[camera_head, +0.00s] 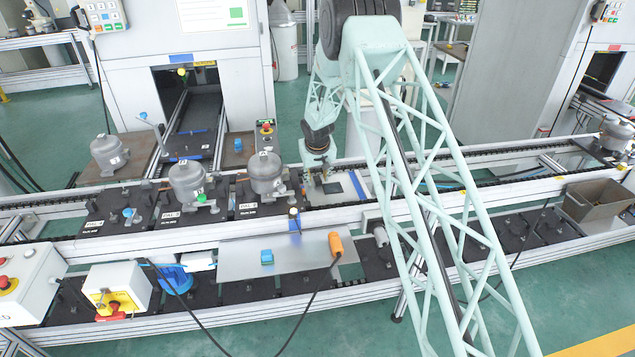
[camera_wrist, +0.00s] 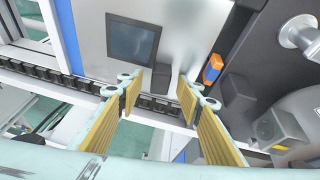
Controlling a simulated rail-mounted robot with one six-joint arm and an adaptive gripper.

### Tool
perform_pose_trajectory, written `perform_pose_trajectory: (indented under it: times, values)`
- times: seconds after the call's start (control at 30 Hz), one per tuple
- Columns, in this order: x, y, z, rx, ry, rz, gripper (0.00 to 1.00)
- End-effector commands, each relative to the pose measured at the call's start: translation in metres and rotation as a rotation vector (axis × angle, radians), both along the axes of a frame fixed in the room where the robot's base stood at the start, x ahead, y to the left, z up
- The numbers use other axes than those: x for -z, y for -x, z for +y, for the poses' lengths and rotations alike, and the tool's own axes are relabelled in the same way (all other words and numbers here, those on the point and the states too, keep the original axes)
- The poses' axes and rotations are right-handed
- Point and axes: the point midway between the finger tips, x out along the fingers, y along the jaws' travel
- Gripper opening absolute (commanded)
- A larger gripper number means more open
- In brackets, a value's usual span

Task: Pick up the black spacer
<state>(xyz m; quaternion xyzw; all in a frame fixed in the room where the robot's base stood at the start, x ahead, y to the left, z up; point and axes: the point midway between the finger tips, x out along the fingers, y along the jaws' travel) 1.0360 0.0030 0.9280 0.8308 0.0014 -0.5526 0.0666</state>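My gripper (camera_wrist: 158,88) is open, with its two yellow-padded fingers apart and nothing held between them. In the wrist view a small black block (camera_wrist: 161,76) shows between the fingertips, at the edge of a silver plate (camera_wrist: 185,30). A larger dark square piece (camera_wrist: 132,41) lies flat on that plate, farther from the fingers. I cannot tell for certain which of the two is the black spacer. In the head view my gripper (camera_head: 319,168) hangs above the conveyor, close to a dark piece (camera_head: 332,187) on the plate; the smaller block cannot be made out there.
Compressors (camera_head: 265,173) on black pallets stand left of my gripper. A blue strip (camera_head: 357,187) edges the plate on the right. The conveyor rail (camera_wrist: 90,86) runs below the fingertips. An orange piece (camera_wrist: 212,68) and a grey compressor body (camera_wrist: 290,130) lie close to the right finger.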

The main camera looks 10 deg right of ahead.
Motion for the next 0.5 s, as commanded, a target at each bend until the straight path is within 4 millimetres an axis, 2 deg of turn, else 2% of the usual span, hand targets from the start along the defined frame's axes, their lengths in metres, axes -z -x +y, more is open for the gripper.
perform_pose_trajectory:
  times: [0.33,0.5]
  values:
    - [-0.0002,0.0000,0.0001,0.000,0.000,0.000,0.32]
    - [-0.0002,0.0000,0.0001,0.000,0.000,0.000,0.17]
